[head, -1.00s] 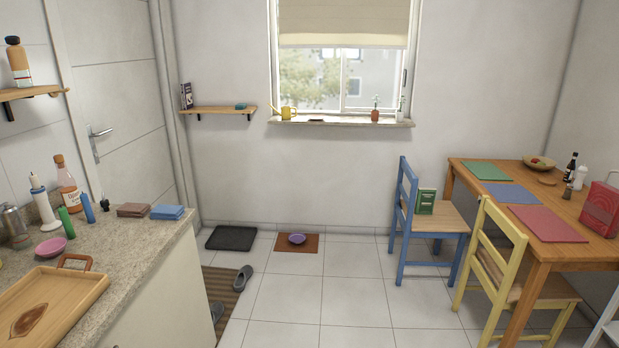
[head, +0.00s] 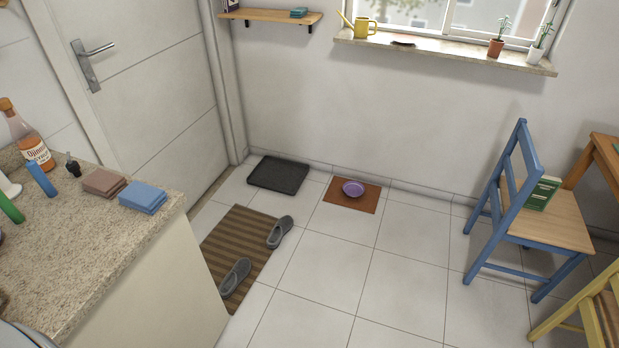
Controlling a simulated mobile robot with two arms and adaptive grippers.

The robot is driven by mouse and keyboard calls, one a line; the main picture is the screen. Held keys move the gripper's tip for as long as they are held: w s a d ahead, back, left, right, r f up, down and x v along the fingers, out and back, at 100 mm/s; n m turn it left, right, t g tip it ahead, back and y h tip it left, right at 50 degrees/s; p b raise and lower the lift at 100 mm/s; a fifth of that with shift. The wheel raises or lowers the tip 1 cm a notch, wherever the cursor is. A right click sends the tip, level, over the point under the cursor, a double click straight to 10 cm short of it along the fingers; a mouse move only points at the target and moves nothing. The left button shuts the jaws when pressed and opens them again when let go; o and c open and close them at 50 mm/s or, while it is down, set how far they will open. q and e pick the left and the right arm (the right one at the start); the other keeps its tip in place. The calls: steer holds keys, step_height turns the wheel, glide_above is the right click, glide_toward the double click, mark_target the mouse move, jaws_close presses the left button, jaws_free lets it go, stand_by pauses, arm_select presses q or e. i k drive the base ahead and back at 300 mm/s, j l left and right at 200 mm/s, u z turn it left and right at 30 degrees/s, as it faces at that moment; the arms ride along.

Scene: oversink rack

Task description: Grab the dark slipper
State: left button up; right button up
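Two dark grey slippers lie on the floor by the brown striped mat. One slipper (head: 280,232) rests at the mat's right edge, farther from me. The other slipper (head: 235,277) lies nearer, on the lower part of the striped mat (head: 228,232), close to the counter's corner. Both show whole and apart from each other. Neither of my grippers shows in the head view.
A stone-topped counter (head: 105,248) stands at the left, close to the mat. A black tray (head: 278,174) and a purple bowl (head: 353,188) on a brown mat lie by the wall. A blue chair (head: 545,222) stands right. The tiled floor (head: 400,270) between is clear.

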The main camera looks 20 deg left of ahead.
mark_target(282, 226)
steer(key=i+u, duration=0.15)
steer(key=i, duration=0.8)
steer(key=i+l+u, duration=0.1)
steer(key=i, duration=0.85)
